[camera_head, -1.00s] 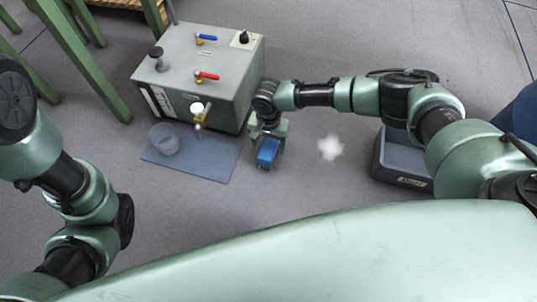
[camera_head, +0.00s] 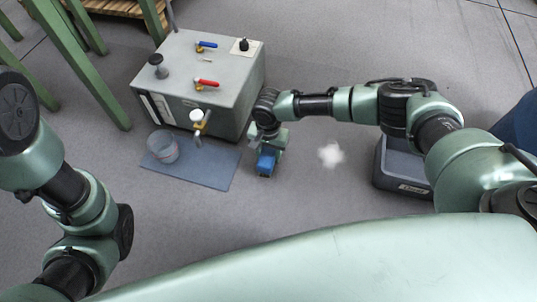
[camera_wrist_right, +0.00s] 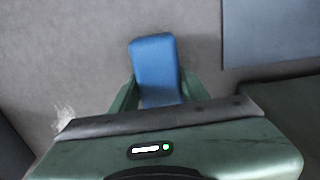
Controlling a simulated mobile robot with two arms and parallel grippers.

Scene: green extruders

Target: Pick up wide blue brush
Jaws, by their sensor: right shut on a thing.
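The wide blue brush (camera_head: 266,162) shows as a small blue block at the end of my right arm in the head view. In the right wrist view the brush (camera_wrist_right: 155,68) sticks out from between the green fingers. My right gripper (camera_head: 268,150) is shut on it, just right of the blue-grey mat. The fingers of the right gripper (camera_wrist_right: 156,92) are on both sides of the brush. The brush's bristles are not visible. My left arm shows at the left of the head view, but its gripper is out of view.
A grey machine (camera_head: 205,80) with red and blue levers stands behind the mat (camera_head: 205,172). A clear cup (camera_head: 163,147) stands on the mat. A white patch (camera_head: 331,155) lies on the floor. A dark grey tray (camera_head: 402,165) is at the right.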

